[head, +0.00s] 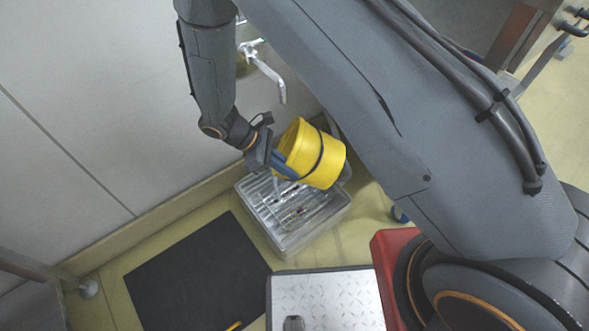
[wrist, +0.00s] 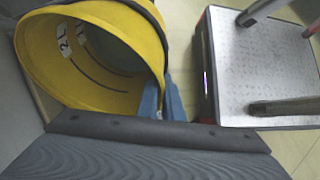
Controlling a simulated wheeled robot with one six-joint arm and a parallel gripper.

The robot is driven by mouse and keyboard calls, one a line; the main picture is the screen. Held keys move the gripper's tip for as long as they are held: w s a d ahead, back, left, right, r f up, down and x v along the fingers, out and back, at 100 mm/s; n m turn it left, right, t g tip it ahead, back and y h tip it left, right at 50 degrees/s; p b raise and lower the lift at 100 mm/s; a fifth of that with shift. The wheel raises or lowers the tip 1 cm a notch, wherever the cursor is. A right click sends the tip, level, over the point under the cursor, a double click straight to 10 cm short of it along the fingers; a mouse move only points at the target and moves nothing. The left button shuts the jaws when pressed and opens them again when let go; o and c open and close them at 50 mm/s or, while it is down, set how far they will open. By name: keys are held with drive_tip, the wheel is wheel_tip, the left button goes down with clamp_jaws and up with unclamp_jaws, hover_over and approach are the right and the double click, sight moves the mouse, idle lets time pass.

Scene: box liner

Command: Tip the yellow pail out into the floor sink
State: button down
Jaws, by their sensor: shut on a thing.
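The yellow pail (head: 327,158) is tilted far over on its side, held above the floor sink. My gripper (head: 284,168) is shut on it at its lower left side. The floor sink (head: 325,222) is a shallow metal basin on the floor against the wall, partly hidden by the pail. In the wrist view, the mouth of the pail (wrist: 97,97) faces the camera and a "2 L" mark shows inside. The blue fingers of my gripper (wrist: 162,100) are at its rim.
A wall tap (head: 270,72) sticks out above and behind the pail. A black mat (head: 195,275) lies left of the sink. A metal-topped platform (head: 325,298) stands in front; a patterned-top platform also shows in the wrist view (wrist: 270,70).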

sight(275, 175)
drive_tip(key=shift+w+a+f+g+h+b, duration=0.25)
drive_tip(key=shift+a+f+h+b, duration=0.7)
drive_tip(key=shift+b, duration=0.85)
drive_tip(key=shift+w+a+f+g+h+b, duration=0.2)
drive_tip(key=shift+a+f+h+b, duration=0.45)
drive_tip(key=shift+f+h+b, duration=0.8)
drive_tip(key=shift+a+b, duration=0.3)
drive_tip(key=shift+b, duration=0.85)
drive_tip(key=shift+w, duration=0.1)
